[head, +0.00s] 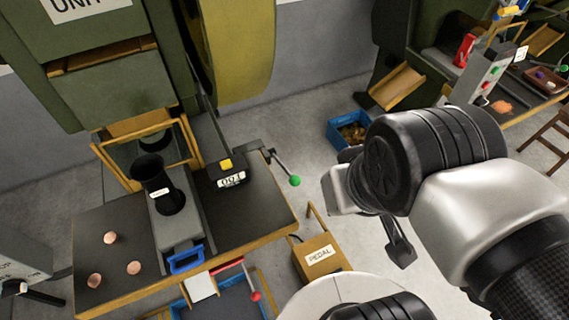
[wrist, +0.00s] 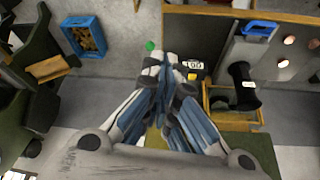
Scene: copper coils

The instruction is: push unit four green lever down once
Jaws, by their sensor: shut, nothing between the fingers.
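The green lever is a dark arm with a green ball (head: 295,181) at its end. It sticks out from the back right corner of the work table, angled down toward its ball in the head view. The green ball also shows in the wrist view (wrist: 150,46), just past and left of my fingertips. My gripper (wrist: 168,62) is shut and empty, its fingers together. I cannot tell whether it touches the ball. In the head view my gripper is mostly hidden behind my wrist. The machine's sign (head: 85,8) reads "UNIT", its number cut off.
The table (head: 105,285) holds a counter (head: 231,180), a black cup (head: 158,185) and copper discs (head: 133,268). A blue crate (head: 347,122) is on the floor behind.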

